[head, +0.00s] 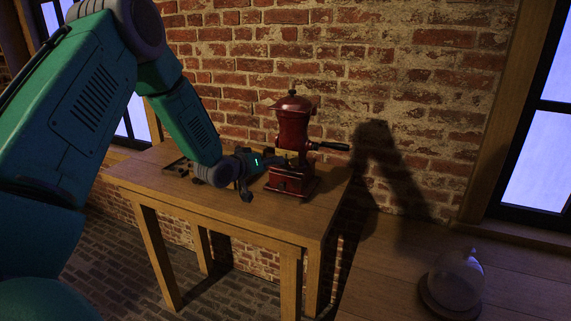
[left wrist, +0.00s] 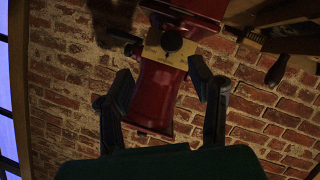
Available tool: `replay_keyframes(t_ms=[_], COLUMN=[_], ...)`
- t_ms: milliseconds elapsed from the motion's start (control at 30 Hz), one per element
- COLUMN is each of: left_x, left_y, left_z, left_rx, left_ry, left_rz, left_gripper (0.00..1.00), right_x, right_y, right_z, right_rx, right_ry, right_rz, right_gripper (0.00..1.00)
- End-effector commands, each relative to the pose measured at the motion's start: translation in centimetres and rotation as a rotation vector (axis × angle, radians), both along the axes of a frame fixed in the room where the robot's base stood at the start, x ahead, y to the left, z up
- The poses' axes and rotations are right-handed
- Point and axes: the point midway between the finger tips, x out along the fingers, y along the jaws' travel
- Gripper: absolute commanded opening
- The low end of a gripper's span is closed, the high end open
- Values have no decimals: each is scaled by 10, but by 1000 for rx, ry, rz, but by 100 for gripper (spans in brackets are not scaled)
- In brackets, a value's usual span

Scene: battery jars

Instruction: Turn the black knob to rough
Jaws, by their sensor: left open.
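A dark red grinder (head: 293,128) stands upright on the wooden table, with a red base (head: 290,181) and a black-tipped handle (head: 333,146) pointing right. The black knob (left wrist: 171,41) shows in the left wrist view on a pale plate (left wrist: 168,56) on the grinder's body; in the head view I cannot make it out. My left gripper (head: 268,161) is beside the grinder, on its left side. In the left wrist view its two fingers (left wrist: 160,86) are spread apart, with the red body between them in the picture and the knob above their tips. The knob's setting is unreadable. My right gripper is not in view.
The wooden table (head: 262,222) has a dark tray-like object (head: 177,166) at its back left. A brick wall (head: 420,90) is behind. A glass dome (head: 457,274) sits on a separate wooden surface at the lower right. The table's front right is bare.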

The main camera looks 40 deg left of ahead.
Motion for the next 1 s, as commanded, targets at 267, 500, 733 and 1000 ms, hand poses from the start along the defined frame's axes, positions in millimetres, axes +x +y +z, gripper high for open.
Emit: replay_keyframes(t_ms=[267,500,733,1000], left_x=[54,81,88,87], left_y=[21,19,12,19], left_z=[-29,-35,-34,-36], left_rx=[-10,-8,-1,-8], left_ry=[3,2,4,0], left_rz=[2,3,3,3], left_gripper=[48,48,48,13], right_x=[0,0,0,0], right_y=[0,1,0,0], right_z=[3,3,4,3], right_rx=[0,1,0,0], right_ry=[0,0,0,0], right_rz=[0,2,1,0], right_gripper=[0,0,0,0])
